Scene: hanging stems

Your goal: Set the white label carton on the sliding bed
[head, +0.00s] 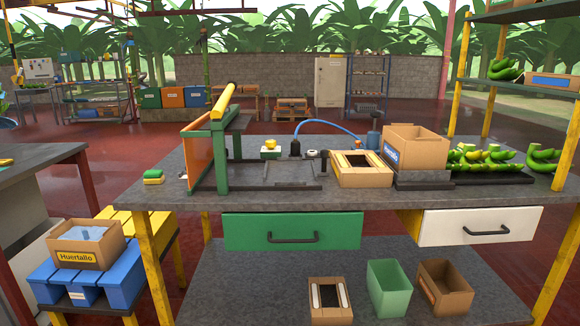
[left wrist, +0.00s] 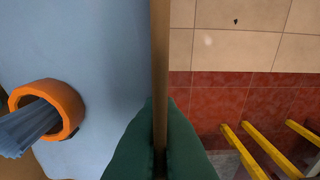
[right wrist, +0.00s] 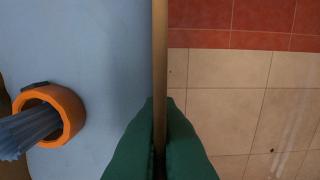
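A carton with a light blue liner, gathered through an orange ring, fills the left half of both wrist views. I take it to be the white label carton (left wrist: 100,60), though no label shows. My left gripper (left wrist: 160,102) is shut on one brown wall. My right gripper (right wrist: 160,102) is shut on a wall of it in the right wrist view (right wrist: 100,60). Tiled floor shows beyond both walls. Neither gripper nor this carton shows in the head view. The sliding bed appears to be the dark flat plate (head: 275,174) on the bench, beside the green frame; it looks empty.
The green frame (head: 221,150) has an orange panel and yellow bar. Right of the bed stand a low open carton (head: 362,180) and a blue label carton (head: 416,160). Bananas (head: 490,160) lie farther right. A yellow label carton (head: 75,259) sits on a blue stand at left.

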